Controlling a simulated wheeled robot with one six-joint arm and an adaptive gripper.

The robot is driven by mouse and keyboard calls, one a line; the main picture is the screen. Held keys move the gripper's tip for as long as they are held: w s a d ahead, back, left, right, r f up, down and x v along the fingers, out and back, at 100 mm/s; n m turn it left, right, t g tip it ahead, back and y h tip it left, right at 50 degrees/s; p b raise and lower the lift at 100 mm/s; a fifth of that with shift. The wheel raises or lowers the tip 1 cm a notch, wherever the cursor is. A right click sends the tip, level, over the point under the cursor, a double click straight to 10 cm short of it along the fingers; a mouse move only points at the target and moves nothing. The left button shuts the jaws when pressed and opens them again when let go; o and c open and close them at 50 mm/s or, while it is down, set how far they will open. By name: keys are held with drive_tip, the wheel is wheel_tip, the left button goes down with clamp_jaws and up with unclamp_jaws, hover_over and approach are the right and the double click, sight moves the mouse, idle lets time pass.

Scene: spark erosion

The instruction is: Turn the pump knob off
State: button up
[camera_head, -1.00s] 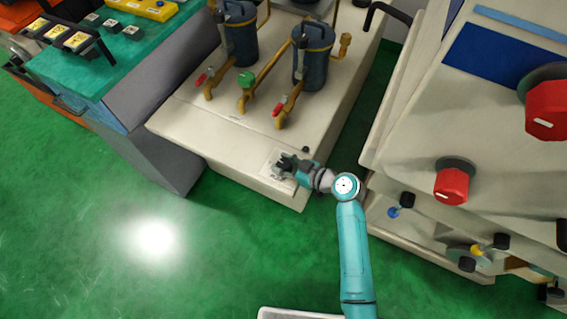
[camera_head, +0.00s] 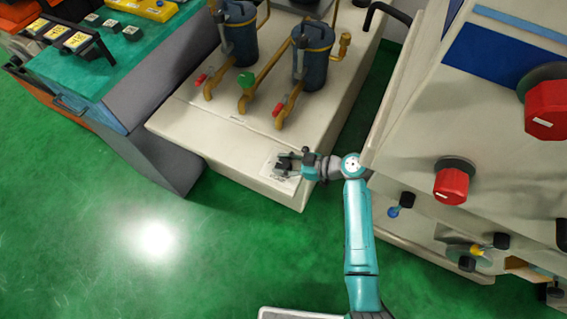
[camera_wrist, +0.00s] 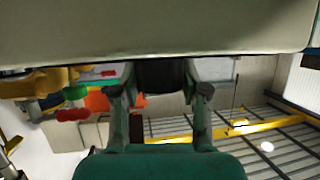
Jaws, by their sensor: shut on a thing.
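The pump knob is a dark, blocky knob (camera_wrist: 160,76) on the beige cabinet top (camera_head: 225,140). In the head view it sits on a pale label plate (camera_head: 276,172) near the front right corner, mostly hidden by my gripper (camera_head: 288,164). In the wrist view my gripper (camera_wrist: 160,92) has one finger on each side of the knob, against the cabinet surface, and is shut on it. The knob's exact pointing direction and its markings are too small to read.
Two dark blue filter canisters (camera_head: 311,62) with brass pipes and red-handled valves (camera_head: 278,110) stand behind on the cabinet. A large beige machine with red knobs (camera_head: 451,185) is close on the right. Green floor (camera_head: 100,230) is open at the front left.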

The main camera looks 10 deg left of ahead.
drive_tip(key=shift+f, duration=0.15)
drive_tip(key=o, duration=1)
drive_tip(key=shift+o, duration=0.8)
drive_tip(key=m+t, duration=0.2)
drive_tip(key=m+t+h, duration=0.1)
drive_tip(key=t, duration=0.1)
drive_tip(key=shift+s+m+h, duration=0.15)
drive_tip(key=shift+m+h, duration=0.15)
drive_tip(key=shift+m, duration=0.1)
drive_tip(key=m+t+h, duration=0.4)
drive_tip(key=m, duration=0.1)
drive_tip(key=shift+t, duration=0.4)
drive_tip(key=shift+m+h, duration=0.3)
drive_tip(key=shift+a+m+t+h, duration=0.1)
drive_tip(key=shift+m+t+h, duration=0.8)
drive_tip(key=shift+m+h, duration=1.15)
